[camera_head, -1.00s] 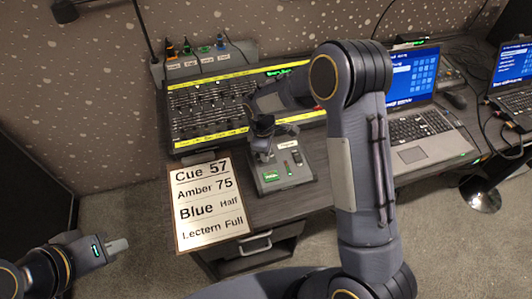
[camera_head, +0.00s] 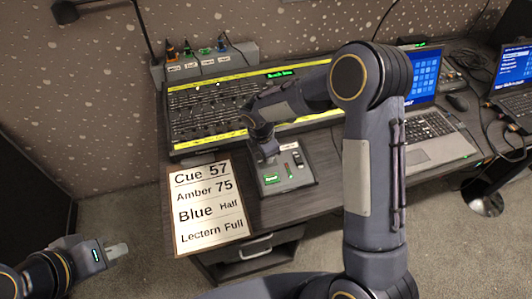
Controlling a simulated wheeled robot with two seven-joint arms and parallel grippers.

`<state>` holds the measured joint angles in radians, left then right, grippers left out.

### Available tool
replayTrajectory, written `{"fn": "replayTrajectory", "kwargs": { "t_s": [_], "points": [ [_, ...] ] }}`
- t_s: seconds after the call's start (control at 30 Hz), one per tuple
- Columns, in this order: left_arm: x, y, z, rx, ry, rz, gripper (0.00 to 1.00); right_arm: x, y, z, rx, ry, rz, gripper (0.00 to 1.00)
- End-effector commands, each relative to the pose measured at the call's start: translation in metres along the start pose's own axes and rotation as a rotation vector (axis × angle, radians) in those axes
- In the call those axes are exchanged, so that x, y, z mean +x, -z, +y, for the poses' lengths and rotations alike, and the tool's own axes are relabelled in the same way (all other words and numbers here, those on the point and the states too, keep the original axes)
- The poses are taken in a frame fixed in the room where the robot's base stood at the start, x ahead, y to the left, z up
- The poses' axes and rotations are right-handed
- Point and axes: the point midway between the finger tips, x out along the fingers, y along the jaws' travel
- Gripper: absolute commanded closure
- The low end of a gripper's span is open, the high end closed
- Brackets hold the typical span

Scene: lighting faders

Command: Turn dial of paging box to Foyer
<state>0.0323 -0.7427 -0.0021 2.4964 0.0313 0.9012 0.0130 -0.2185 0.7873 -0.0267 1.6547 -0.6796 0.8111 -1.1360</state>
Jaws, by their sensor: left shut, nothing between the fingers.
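The paging box (camera_head: 300,179) is a small grey box on the desk, in front of the fader console. Its top has a lit green display (camera_head: 271,178), too small to read surely, a green strip and a dark slider. My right gripper (camera_head: 269,157) points down over the box's back left part, at or just above the top. It covers the dial there, so the dial and its pointer are hidden. Its fingers are too small and dark to tell open from shut. My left gripper (camera_head: 118,250) is shut and empty, low at the left, away from the desk.
The fader console (camera_head: 205,110) with yellow strips lies behind the box. A cue card (camera_head: 208,204) lies to its left. A laptop (camera_head: 425,137) stands to the right, partly behind my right arm. Several coloured plugs stand on a grey strip (camera_head: 208,65) at the back.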

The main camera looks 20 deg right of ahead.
Motion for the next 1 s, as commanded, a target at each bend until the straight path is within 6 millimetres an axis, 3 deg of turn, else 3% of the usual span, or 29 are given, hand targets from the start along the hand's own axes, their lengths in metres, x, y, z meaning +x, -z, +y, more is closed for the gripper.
{"fn": "replayTrajectory", "kwargs": {
  "t_s": [0.6,0.63,0.77,1.0],
  "points": [
    [0.0000,0.0000,0.0000,0.000,0.000,0.000,1.00,-0.0004,-0.0008,0.0002,-0.040,-0.006,-0.004,1.00],
    [0.0000,0.0000,0.0000,0.000,0.000,0.000,1.00,-0.0004,-0.0008,0.0002,-0.040,-0.006,-0.004,0.76],
    [0.0000,0.0000,0.0000,0.000,0.000,0.000,1.00,-0.0004,-0.0006,0.0001,-0.040,-0.006,-0.003,0.59],
    [0.0001,0.0000,0.0000,0.000,0.000,0.000,1.00,-0.0002,-0.0002,0.0000,-0.040,-0.005,-0.003,0.57]
  ]
}}
